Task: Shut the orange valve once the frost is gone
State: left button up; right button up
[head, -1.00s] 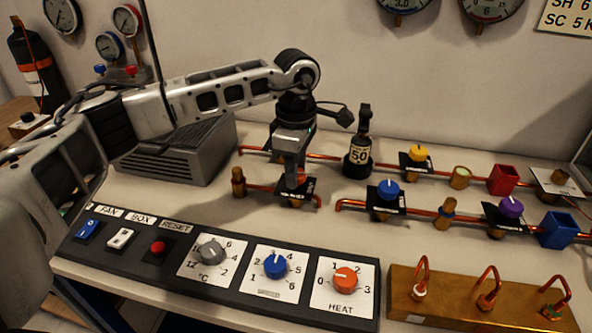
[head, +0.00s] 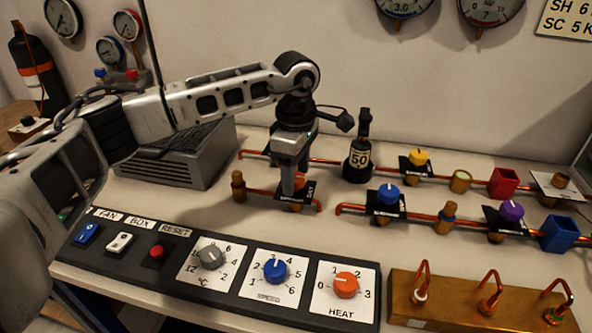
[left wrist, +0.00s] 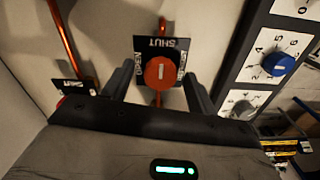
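The orange valve (left wrist: 158,74) is a round knob on a black plate marked SHUT and OPEN, on a copper pipe. In the left wrist view its white mark is short, and I cannot tell its setting surely. In the head view the knob (head: 300,180) is partly hidden behind my left gripper (head: 289,185). The left wrist view shows my left gripper (left wrist: 158,90) open, one finger on each side of the knob, with gaps to it. I make out no frost on the visible pipe. My right gripper is not in view.
Close by are a dark bottle marked 50 (head: 358,155), the blue valve (head: 388,193), yellow valve (head: 418,157) and purple valve (head: 511,211). A control panel (head: 130,262) with switches and dials lies in front. A grey ribbed box (head: 180,155) stands left of the gripper.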

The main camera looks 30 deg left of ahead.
aim_at(296, 176)
pick_arm(q)
notch_tip(296, 176, up, 16)
jog(key=shift+b, duration=0.3)
dwell(0.6)
